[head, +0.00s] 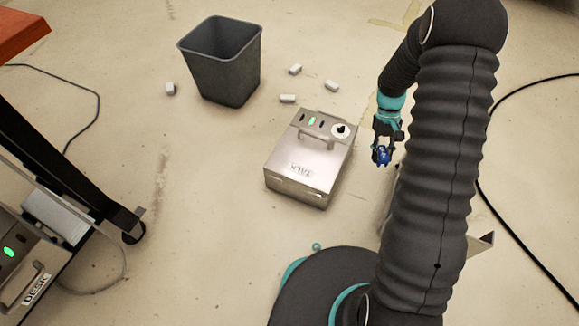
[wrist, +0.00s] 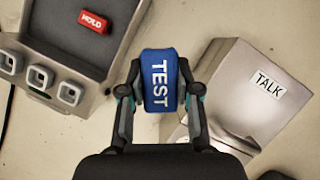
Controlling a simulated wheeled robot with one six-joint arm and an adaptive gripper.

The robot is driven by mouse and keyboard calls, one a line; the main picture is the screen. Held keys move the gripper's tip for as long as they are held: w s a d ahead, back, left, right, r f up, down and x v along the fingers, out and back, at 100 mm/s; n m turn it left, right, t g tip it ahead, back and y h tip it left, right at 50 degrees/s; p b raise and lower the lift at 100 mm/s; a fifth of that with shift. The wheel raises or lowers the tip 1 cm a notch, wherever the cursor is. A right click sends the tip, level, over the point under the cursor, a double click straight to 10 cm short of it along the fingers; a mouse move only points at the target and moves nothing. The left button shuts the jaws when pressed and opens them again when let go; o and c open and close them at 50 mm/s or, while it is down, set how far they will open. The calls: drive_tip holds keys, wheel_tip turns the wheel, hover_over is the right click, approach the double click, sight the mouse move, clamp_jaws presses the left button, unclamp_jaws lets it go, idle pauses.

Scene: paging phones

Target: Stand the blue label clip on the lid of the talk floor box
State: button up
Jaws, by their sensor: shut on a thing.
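My gripper (head: 382,151) is shut on the blue label clip (head: 382,156), right of the talk floor box in the head view. In the wrist view the clip (wrist: 159,80) shows white letters TEST between the two fingers of my gripper (wrist: 160,90). The talk floor box (head: 297,171) is a metal box on the floor with a TALK label, a handle, a green light and a round dial on its lid. In the wrist view its lid (wrist: 232,92) is to the right of the clip, apart from it. No clip stands on the visible part of the lid.
A grey bin (head: 222,75) and several small white blocks (head: 287,98) are on the floor behind the box. A DESK box (head: 22,262) is at the lower left. A grey unit (wrist: 70,50) with a red HOLD clip (wrist: 93,23) is left in the wrist view.

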drive_tip(key=a+n+t+h, duration=0.3)
drive_tip(key=a+n, duration=0.2)
drive_tip(key=n, duration=0.5)
drive_tip(key=n+t, duration=0.3)
drive_tip(key=n, duration=0.8)
hover_over(307, 162)
drive_tip(key=a, duration=0.1)
drive_tip(key=f, duration=0.8)
drive_tip(key=shift+s+a, duration=0.1)
drive_tip(key=shift+s, duration=0.25)
drive_tip(key=shift+f+b, duration=0.7)
drive_tip(key=shift+f, duration=1.25)
drive_tip(key=shift+f, duration=0.2)
drive_tip(key=o, duration=0.9)
drive_tip(key=shift+r, duration=0.1)
